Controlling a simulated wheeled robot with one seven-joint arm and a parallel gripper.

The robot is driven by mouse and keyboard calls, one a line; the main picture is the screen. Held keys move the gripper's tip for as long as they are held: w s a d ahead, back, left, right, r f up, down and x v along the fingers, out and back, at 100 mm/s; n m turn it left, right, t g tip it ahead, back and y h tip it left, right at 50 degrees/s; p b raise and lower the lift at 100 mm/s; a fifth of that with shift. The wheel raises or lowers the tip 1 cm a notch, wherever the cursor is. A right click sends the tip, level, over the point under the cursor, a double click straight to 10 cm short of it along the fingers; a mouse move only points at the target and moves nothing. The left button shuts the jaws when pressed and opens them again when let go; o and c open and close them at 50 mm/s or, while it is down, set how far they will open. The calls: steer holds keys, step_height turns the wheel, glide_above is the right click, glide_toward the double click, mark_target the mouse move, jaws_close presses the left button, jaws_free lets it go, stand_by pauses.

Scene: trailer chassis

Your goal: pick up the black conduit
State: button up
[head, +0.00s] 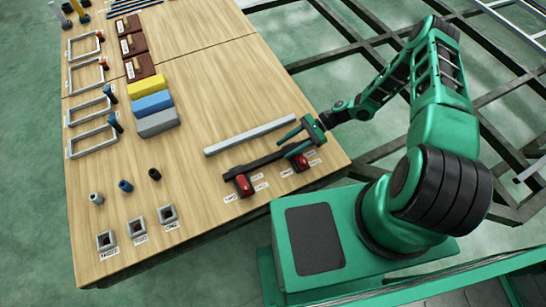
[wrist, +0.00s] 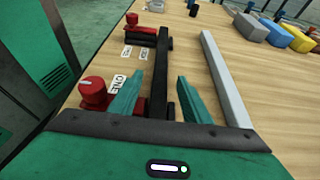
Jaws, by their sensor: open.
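A long black bar (head: 262,162) lies near the table's right edge, with red-ended parts at its side. In the wrist view the bar (wrist: 162,60) runs lengthwise between my fingers. My gripper (head: 287,143) is open over its right part, one finger on each side; it also shows in the wrist view (wrist: 160,78). Whether the fingers touch the bar I cannot tell. A short black tube (head: 154,174) stands upright farther left, beside a blue and a grey one. Which black piece is the conduit is not clear.
A long grey bar (head: 248,135) lies beside the black bar, close to my gripper. Red parts (head: 243,185) and (wrist: 92,92) sit on its other side. Yellow, blue and grey blocks (head: 152,103), metal frames (head: 92,142) and square sockets (head: 137,228) stand farther off. Bare wood lies between.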

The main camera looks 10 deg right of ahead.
mark_target(273, 155)
steer(key=shift+w+x, duration=0.2)
steer(key=shift+x, duration=2.9)
jaws_close()
